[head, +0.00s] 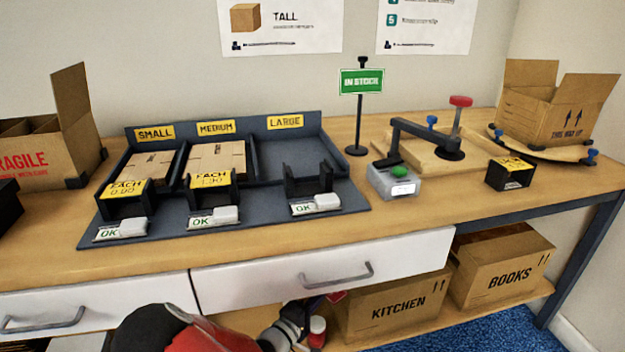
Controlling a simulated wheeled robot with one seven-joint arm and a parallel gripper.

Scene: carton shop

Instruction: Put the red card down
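My arm comes in at the bottom of the head view, and my gripper (308,312) is low in front of the bench, below the right drawer. Its fingers are small and partly hidden, so I cannot tell whether they are open or shut. A small red piece (336,297) shows just beyond it, at the drawer's lower edge. It may be the red card, but I cannot tell if it is held. No other red card shows on the bench top.
A dark tray (350,205) holds SMALL and MEDIUM flat cartons; its LARGE bay and front card holder are empty. A green IN STOCK sign (362,81), a clamp press (425,145) and a small black box (510,174) stand rightward. KITCHEN (395,305) and BOOKS (505,270) boxes sit below.

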